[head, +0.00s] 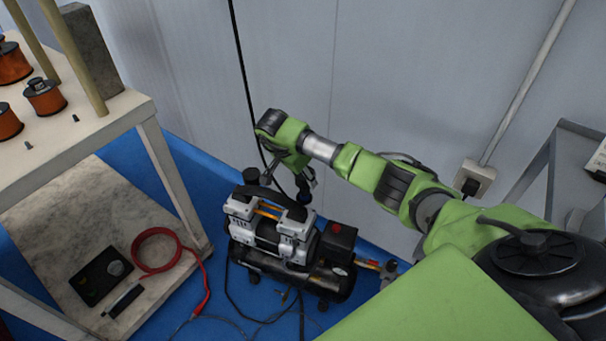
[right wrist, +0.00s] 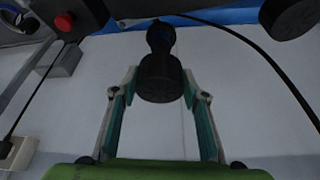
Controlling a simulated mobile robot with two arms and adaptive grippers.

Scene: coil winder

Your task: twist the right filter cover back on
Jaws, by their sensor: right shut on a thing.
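The compressor (head: 270,240) stands on the blue floor, with silver heads and a black tank. My right gripper (head: 305,183) reaches down over its right end, beside the wall. In the right wrist view its two fingers (right wrist: 160,84) are shut on the right filter cover (right wrist: 158,72), a black round piece with a narrower dark part beyond it. I cannot tell whether the cover touches its seat. The left filter (head: 251,175) is a black round piece on the compressor's left end; a black round piece also shows at the wrist view's top right (right wrist: 288,16). My left gripper is out of view.
A workbench (head: 165,170) with copper coils stands at the left. A red cable (head: 160,250) lies on its lower shelf. A black cord (head: 238,60) hangs by the wall behind the gripper. The compressor's red button (right wrist: 64,21) is nearby.

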